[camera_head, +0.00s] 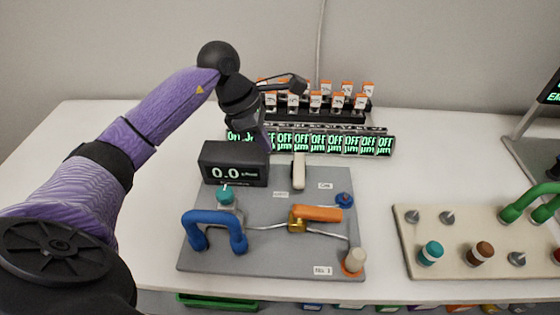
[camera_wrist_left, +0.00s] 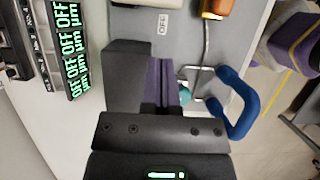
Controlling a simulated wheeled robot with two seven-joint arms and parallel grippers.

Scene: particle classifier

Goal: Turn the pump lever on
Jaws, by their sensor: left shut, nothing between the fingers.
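A grey board (camera_head: 270,259) carries an orange lever (camera_head: 318,213) on a brass valve (camera_head: 297,222) and an upright cream lever (camera_head: 299,172). I cannot tell which one is the pump lever. The orange lever lies roughly sideways, pointing right. It shows at the top edge of the left wrist view (camera_wrist_left: 218,7). My left gripper (camera_head: 266,140) is shut and empty, above and behind the black display box (camera_head: 234,164) reading 0.0, left of the levers and apart from them. In the left wrist view its purple fingers (camera_wrist_left: 162,70) are together.
A blue handle (camera_head: 214,219) and teal-capped bottle (camera_head: 226,196) stand at the board's left. A beige board (camera_head: 450,262) with knobs lies at right. The table's left is free.

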